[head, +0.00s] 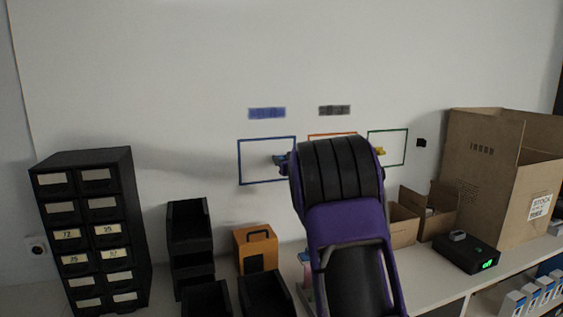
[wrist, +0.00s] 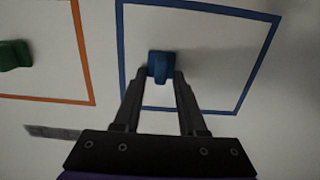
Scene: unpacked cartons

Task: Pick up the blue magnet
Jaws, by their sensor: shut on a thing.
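The blue magnet (wrist: 161,66) is between the fingertips of my gripper (wrist: 161,75) in the wrist view, near the left side of the blue outlined frame (wrist: 195,7) on the white wall. My gripper is shut on it. In the head view the gripper's fingers (head: 281,160) reach left from my purple and black arm, inside the right part of the blue frame (head: 239,163). The magnet is small and dark there. I cannot tell whether it still touches the wall.
A green magnet (wrist: 14,55) sits in the orange frame (wrist: 88,70). A yellow magnet (head: 379,151) shows by the green frame (head: 406,148). Below are a black drawer cabinet (head: 128,205), black bins (head: 188,222), an orange box (head: 256,247) and cardboard cartons (head: 490,165).

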